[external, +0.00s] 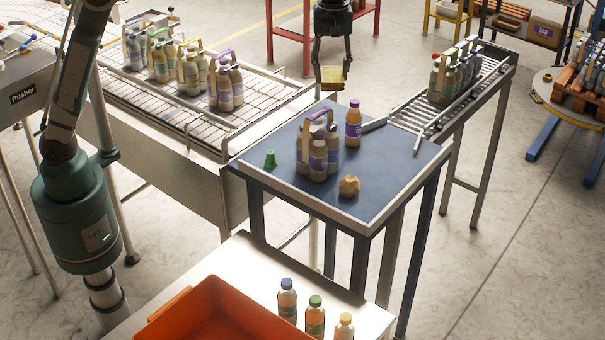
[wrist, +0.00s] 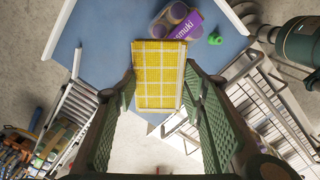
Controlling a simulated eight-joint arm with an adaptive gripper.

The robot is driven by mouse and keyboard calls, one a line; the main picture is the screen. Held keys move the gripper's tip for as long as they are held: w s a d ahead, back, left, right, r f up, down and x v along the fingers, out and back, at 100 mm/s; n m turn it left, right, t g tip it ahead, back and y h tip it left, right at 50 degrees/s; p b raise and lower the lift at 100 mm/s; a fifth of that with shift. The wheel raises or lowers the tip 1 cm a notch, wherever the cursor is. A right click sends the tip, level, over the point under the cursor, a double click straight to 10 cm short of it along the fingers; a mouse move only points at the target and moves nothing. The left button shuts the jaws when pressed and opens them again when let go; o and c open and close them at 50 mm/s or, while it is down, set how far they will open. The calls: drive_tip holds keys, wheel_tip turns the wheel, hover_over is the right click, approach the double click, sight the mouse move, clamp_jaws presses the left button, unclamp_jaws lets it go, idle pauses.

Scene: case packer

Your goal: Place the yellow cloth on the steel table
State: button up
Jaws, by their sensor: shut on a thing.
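The yellow cloth (external: 332,73) hangs in the air between the fingers of my gripper (external: 333,80), beyond the far edge of the blue-topped table. In the wrist view the cloth (wrist: 159,72) is a flat yellow checked piece with pale edges, between the green fingertips of my gripper (wrist: 160,92). My gripper is shut on it. A bare metal-topped table (external: 254,262), which looks like the steel table, stands at the front, well away from my gripper. Only part of it is in the external view.
The blue-topped table (external: 275,185) holds a bottle carrier (external: 318,155), a loose bottle (external: 353,125), a green cup-like piece (external: 270,159) and a brown lump (external: 349,186). An orange bin (external: 215,308) and three small bottles (external: 315,317) occupy the metal table; its back strip is clear.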

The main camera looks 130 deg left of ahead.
drive_tip(key=w+d+n, duration=0.3)
drive_tip(key=d, duration=0.6)
drive_tip(key=w+d+n, duration=0.2)
drive_tip(key=w+d, duration=0.1)
drive_tip(key=d, duration=0.6)
drive_tip(key=n, duration=0.6)
hover_over(276, 266)
wheel_tip(276, 266, down, 36)
drive_tip(key=shift+b, duration=0.3)
drive_tip(key=shift+w+f, duration=0.1)
drive_tip(key=shift+f, duration=0.05)
drive_tip(key=shift+f, duration=3)
drive_tip(key=shift+f, duration=0.1)
drive_tip(key=shift+f, duration=1.75)
drive_tip(key=shift+f, duration=0.2)
